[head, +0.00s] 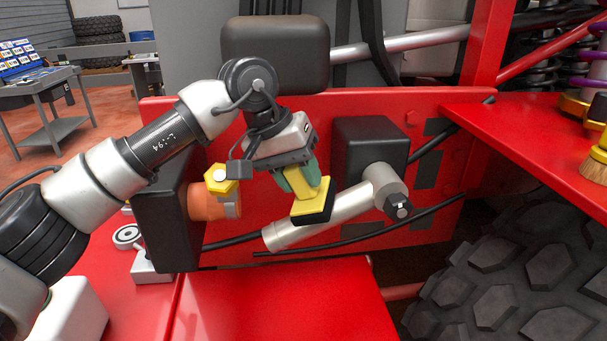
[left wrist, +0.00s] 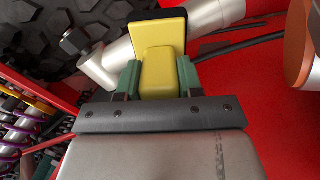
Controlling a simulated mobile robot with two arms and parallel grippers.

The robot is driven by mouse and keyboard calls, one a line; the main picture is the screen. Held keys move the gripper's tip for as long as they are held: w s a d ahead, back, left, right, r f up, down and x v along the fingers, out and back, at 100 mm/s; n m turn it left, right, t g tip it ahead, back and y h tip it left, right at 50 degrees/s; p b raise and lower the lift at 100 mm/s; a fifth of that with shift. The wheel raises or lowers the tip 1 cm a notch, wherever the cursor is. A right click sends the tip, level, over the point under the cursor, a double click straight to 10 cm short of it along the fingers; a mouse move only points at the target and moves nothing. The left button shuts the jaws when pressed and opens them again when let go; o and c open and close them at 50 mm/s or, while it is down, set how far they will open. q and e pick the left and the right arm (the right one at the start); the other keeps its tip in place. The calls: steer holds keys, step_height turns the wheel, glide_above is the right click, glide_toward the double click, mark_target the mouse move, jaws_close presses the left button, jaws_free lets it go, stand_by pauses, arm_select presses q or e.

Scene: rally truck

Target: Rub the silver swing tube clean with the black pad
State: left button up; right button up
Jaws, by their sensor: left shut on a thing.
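My left gripper (head: 298,178) comes in from the upper left and is shut on the yellow handle of the black pad (head: 314,215). In the left wrist view the green fingers (left wrist: 160,82) pinch the yellow block (left wrist: 160,65) from both sides. The silver swing tube (head: 345,210) slants from lower left up to a joint with a dark bolt at the right. The pad lies over the tube's middle in the head view; whether it touches cannot be told. The tube also shows in the left wrist view (left wrist: 120,55), partly hidden behind the pad. My right gripper is not in view.
An orange cylinder with a yellow hex cap (head: 220,180) stands left of the pad. Black boxes, dark hoses and a red panel (head: 430,200) surround the tube. A big tyre (head: 530,270) is at lower right, a brush (head: 597,160) at far right.

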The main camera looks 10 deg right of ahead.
arm_select(q)
steer(key=shift+d, duration=0.1)
steer(key=shift+d+r+p, duration=0.25)
steer(key=shift+p, duration=0.1)
steer(key=shift+w+d+r, duration=0.1)
steer(key=shift+d+r, duration=0.1)
steer(key=shift+d, duration=0.3)
steer(key=shift+a, duration=0.15)
steer(key=shift+a+f+b, duration=0.4)
steer(key=shift+a, duration=0.05)
steer(key=shift+a+f, duration=0.15)
steer(key=shift+a, duration=0.2)
